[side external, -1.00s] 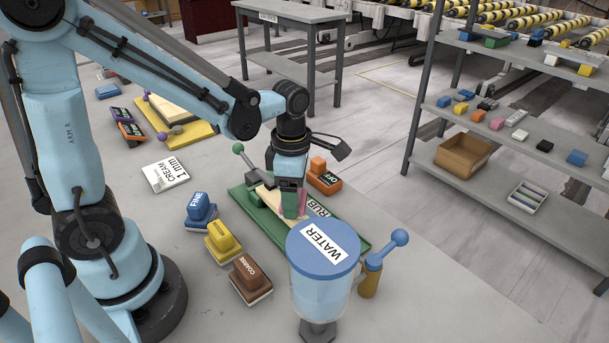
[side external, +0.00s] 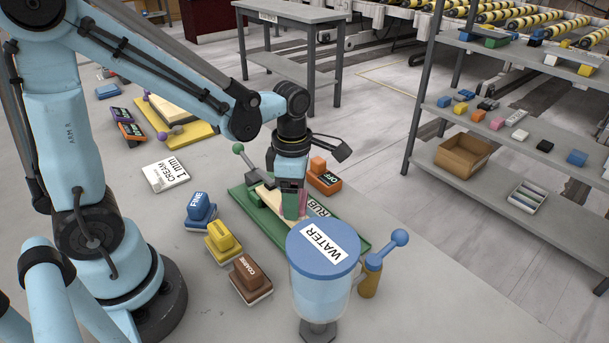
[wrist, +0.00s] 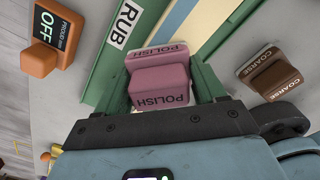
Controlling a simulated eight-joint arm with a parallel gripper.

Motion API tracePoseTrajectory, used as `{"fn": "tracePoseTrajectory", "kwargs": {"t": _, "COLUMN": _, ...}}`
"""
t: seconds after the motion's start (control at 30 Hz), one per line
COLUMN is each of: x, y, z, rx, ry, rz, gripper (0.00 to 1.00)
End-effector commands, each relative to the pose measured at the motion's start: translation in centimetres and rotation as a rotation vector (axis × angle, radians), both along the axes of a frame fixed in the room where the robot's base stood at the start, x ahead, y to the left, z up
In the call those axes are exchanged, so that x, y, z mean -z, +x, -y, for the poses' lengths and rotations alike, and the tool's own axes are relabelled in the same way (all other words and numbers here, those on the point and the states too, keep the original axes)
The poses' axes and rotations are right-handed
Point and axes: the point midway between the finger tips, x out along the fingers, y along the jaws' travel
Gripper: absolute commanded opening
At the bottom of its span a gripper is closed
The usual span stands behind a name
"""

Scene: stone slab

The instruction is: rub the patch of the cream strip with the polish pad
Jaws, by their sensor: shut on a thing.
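My gripper (side external: 293,203) is shut on the pink polish pad (wrist: 161,84), which sits between its green fingers in the wrist view. A little of the pad's pink (side external: 303,201) shows beside the fingers in the side view. The gripper points down over the green tray marked RUB (side external: 352,241), where the cream strip (side external: 267,196) lies. In the wrist view the strip (wrist: 203,28) runs past the pad. The pad is at or just above the strip; I cannot tell whether they touch. The patch is not clearly visible, and the arm and pad hide part of the strip.
A water jar (side external: 322,272) stands close in front of the tray. Fine (side external: 200,211), yellow (side external: 222,241) and coarse (side external: 250,279) blocks sit left of it. An orange device reading OFF (side external: 324,178) is behind the tray.

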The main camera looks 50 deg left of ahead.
Motion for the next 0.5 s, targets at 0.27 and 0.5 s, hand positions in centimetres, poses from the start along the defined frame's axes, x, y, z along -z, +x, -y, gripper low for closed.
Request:
{"fn": "tracePoseTrajectory", "kwargs": {"t": 0.27, "x": 0.0, "y": 0.0, "z": 1.1, "rx": 0.002, "ry": -0.001, "rz": -0.001, "gripper": 0.45}}
{"fn": "tracePoseTrajectory", "kwargs": {"t": 0.5, "x": 0.2, "y": 0.0, "z": 3.1, "rx": 0.003, "ry": -0.001, "rz": 0.0, "gripper": 0.45}}
